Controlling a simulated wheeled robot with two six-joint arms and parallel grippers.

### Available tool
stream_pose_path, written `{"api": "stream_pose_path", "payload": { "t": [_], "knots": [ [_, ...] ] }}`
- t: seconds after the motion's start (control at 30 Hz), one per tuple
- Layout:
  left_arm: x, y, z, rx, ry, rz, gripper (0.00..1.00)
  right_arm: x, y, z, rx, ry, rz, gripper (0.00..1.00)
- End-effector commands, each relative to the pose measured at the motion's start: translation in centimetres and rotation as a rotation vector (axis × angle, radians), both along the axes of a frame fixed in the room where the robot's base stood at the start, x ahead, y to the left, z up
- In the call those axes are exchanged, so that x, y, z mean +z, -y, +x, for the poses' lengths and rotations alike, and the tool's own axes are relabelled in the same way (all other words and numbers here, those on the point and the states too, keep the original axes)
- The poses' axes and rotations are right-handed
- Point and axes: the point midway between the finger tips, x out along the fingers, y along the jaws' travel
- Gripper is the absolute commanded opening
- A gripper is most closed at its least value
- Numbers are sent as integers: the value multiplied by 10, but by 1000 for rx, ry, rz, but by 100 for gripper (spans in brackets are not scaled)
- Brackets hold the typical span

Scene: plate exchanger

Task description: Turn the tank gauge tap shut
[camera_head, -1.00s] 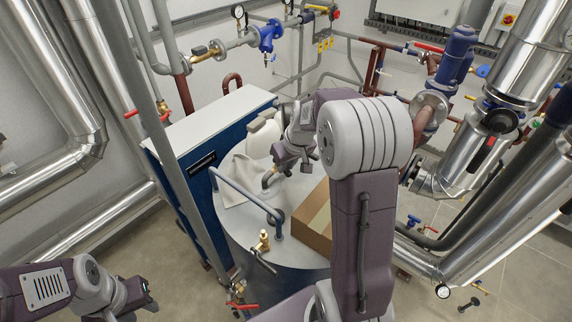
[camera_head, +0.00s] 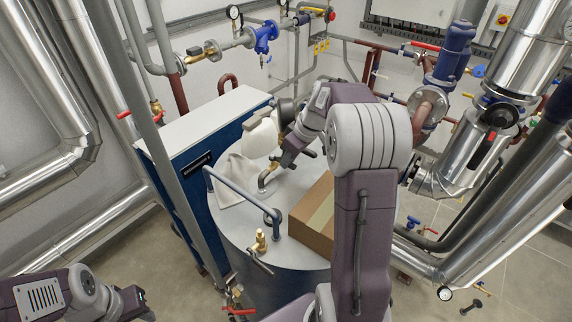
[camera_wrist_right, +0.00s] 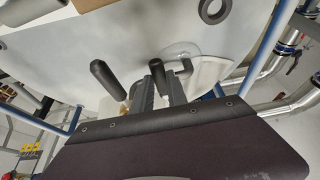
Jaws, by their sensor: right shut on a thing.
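My right gripper (camera_head: 283,163) is low over the back part of the pale tank top (camera_head: 238,222), beside a bent grey pipe stub (camera_head: 264,178). In the right wrist view its dark fingers (camera_wrist_right: 163,84) are close together on the tap, whose gripped part is hidden between them. A black bar-like handle end (camera_wrist_right: 106,80) sticks out beside the fingers, with a bit of brass near it. The handle also shows right of the gripper in the head view (camera_head: 306,153). My left gripper (camera_head: 140,300) is at the lower left, away from the tank, its fingers unclear.
A cardboard box (camera_head: 315,222) stands on the tank top right of the gripper. A white jug (camera_head: 260,137) and a pale cloth (camera_head: 234,180) are to the left. A blue-grey rail (camera_head: 238,198) and a brass valve (camera_head: 261,242) are nearer the front.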

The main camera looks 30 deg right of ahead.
Motion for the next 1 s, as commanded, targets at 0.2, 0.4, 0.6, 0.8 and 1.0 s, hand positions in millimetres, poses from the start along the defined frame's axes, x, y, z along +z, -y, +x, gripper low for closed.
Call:
{"api": "stream_pose_path", "payload": {
  "t": [0.2, 0.4, 0.6, 0.8, 1.0],
  "knots": [
    [0, 0, 0, 0, 0, 0, 36, 1, 0, 0, 12, 1, -2, 0],
    [0, 0, 0, 0, 0, 0, 36, 1, 0, 0, 10, 1, -2, 41],
    [0, 0, 0, 0, 0, 0, 36, 0, 0, 0, 9, 1, -1, 41],
    [-8, 0, 0, 0, 0, 0, 36, 15, 4, -5, 6, 6, -4, 41],
    [-19, 0, 0, 0, 0, 0, 36, 57, 11, -21, 6, 5, -4, 41]
  ]
}}
